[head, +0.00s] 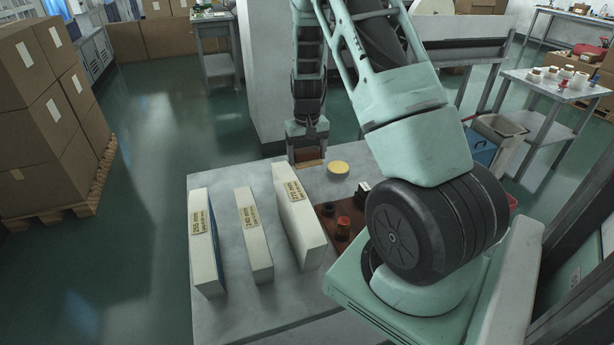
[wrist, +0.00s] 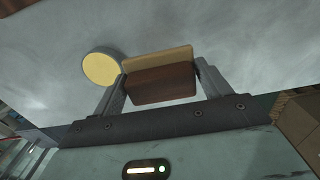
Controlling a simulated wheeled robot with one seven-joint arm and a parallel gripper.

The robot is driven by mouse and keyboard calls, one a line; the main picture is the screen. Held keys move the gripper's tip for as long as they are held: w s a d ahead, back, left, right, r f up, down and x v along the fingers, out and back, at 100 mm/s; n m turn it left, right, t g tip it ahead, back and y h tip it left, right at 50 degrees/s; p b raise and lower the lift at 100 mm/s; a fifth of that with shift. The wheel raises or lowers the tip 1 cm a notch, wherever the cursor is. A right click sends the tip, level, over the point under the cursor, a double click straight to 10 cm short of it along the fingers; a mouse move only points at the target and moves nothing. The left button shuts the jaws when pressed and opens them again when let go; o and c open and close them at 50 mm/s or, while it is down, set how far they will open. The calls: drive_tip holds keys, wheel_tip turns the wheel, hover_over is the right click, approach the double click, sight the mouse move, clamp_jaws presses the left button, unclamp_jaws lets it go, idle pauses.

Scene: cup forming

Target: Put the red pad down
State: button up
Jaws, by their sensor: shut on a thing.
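My gripper (head: 308,152) is shut on a dark red-brown block (wrist: 162,84) with a tan layer (wrist: 158,61) along its far side in the wrist view. The block also shows between the fingers in the head view (head: 307,154), at the far edge of the grey table (head: 228,178). It is the only pad-like thing in my grip, but its colour looks more brown than bright red. I cannot tell whether it touches the table. A round yellow disc (head: 338,167) lies just right of it; in the wrist view the disc (wrist: 101,69) is at its left.
Three white upright blocks with tan labels stand on the table: left (head: 207,245), middle (head: 254,240) and right (head: 299,220). A brown tray (head: 326,211) with small red and dark pieces (head: 343,223) lies right of them, partly hidden by my arm. Stacked cartons (head: 45,110) stand at left.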

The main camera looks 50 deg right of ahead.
sight(307, 180)
drive_tip(key=shift+f, duration=3.1)
drive_tip(key=shift+f, duration=0.1)
drive_tip(key=shift+f, duration=0.15)
drive_tip(key=o, duration=1)
drive_tip(key=shift+c, duration=0.2)
